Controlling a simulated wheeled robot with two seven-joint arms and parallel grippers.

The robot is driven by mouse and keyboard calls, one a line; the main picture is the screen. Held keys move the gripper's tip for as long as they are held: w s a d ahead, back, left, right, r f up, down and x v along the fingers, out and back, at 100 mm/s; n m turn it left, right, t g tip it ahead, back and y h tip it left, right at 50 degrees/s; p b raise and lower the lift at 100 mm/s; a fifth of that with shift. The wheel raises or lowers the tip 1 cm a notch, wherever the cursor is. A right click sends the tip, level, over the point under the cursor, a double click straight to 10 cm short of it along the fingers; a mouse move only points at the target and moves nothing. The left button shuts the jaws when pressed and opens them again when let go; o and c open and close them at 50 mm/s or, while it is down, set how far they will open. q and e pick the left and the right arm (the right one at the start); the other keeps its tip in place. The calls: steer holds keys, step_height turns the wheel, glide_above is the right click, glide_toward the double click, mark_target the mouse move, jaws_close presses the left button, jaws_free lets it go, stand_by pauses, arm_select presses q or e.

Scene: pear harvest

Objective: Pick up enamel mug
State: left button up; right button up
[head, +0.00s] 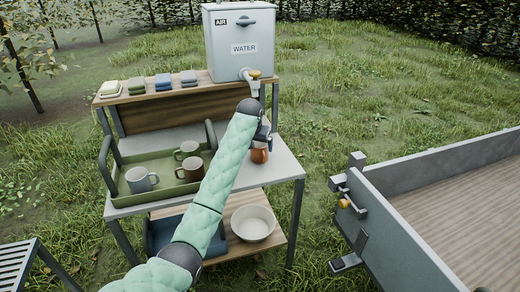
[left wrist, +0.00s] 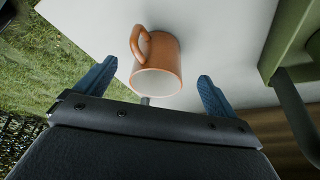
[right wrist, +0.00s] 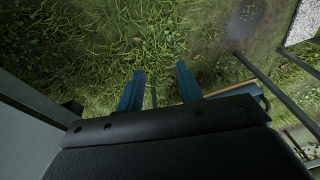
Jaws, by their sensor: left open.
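An orange mug with a pale inside (head: 260,152) stands on the grey tabletop, right of the green tray. In the left wrist view the orange mug (left wrist: 160,66) shows with its handle toward the upper left. My left gripper (head: 264,134) is open, above and close to this mug. Its blue fingers (left wrist: 157,75) lie on either side of the mug in the picture, and I see no grip on it. The green tray (head: 128,200) holds a grey-white mug (head: 141,180), a dark mug (head: 187,149) and a brown mug (head: 190,169). My right gripper (right wrist: 160,75) is open and empty over grass.
A water tank (head: 229,50) with a tap stands on the raised wooden shelf, beside several folded cloths (head: 163,81). A pale bowl (head: 253,223) and a blue bin sit on the lower shelf. A trailer bed (head: 450,190) is at the right, with grass between it and the table.

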mark_target(258, 151)
arm_select(q)
steer(key=shift+w+d+f, duration=0.1)
steer(key=shift+f, duration=0.35)
steer(key=shift+w+f+p, duration=0.2)
steer(key=shift+f+p, duration=0.05)
steer(key=shift+p, duration=0.05)
steer(key=x, duration=0.2)
steer(key=w+p+x, duration=0.1)
steer(key=x, duration=0.1)
steer(key=shift+w+d+f, duration=0.15)
steer(key=shift+f, duration=0.05)
steer(key=shift+w+f, duration=0.1)
steer(key=shift+f, duration=0.25)
arm_select(e)
step_height(258, 151, down, 7)
steer(key=w, duration=0.1)
steer(key=shift+w+f, duration=0.15)
steer(key=shift+w, duration=0.15)
arm_select(q)
steer(key=shift+r, duration=0.1)
steer(key=c, duration=1.2)
